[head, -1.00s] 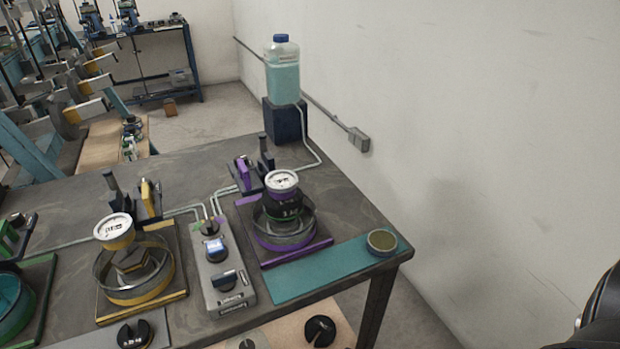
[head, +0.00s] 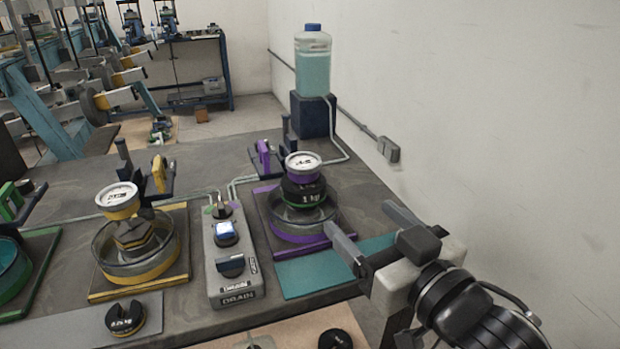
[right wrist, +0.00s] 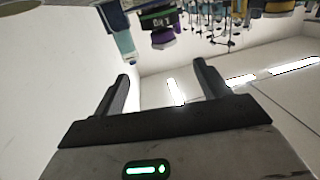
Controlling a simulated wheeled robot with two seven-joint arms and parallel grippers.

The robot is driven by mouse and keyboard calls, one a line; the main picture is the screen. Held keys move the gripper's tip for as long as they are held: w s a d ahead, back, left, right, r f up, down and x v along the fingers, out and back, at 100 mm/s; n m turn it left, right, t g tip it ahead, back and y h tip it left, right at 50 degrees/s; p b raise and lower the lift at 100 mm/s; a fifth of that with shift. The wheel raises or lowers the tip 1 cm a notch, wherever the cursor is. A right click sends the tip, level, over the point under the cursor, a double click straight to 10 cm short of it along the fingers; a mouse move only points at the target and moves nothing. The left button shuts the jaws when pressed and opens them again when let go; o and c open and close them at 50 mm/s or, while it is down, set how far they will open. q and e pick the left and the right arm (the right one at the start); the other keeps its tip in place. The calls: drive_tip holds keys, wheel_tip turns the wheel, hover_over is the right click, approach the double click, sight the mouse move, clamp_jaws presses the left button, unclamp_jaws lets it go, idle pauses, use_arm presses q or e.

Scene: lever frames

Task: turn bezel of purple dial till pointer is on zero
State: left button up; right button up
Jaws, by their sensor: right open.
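My left gripper is not in view.
A yellow dial (head: 117,199) stands on a similar station to the left. A grey control box (head: 232,265) lies between them. A bottle (head: 313,65) stands on a blue block near the wall.

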sight(312, 168)
drive_tip(key=b+x, duration=0.2)
drive_tip(key=x, duration=0.3)
drive_tip(key=r+b+x, duration=0.1)
drive_tip(key=b+x, duration=0.2)
drive_tip(key=x, duration=0.2)
drive_tip(key=b+x, duration=0.3)
drive_tip(key=x, duration=0.3)
drive_tip(key=shift+s+a+r, duration=0.1)
drive_tip(key=shift+a+r, duration=0.15)
drive_tip(key=shift+r, duration=0.05)
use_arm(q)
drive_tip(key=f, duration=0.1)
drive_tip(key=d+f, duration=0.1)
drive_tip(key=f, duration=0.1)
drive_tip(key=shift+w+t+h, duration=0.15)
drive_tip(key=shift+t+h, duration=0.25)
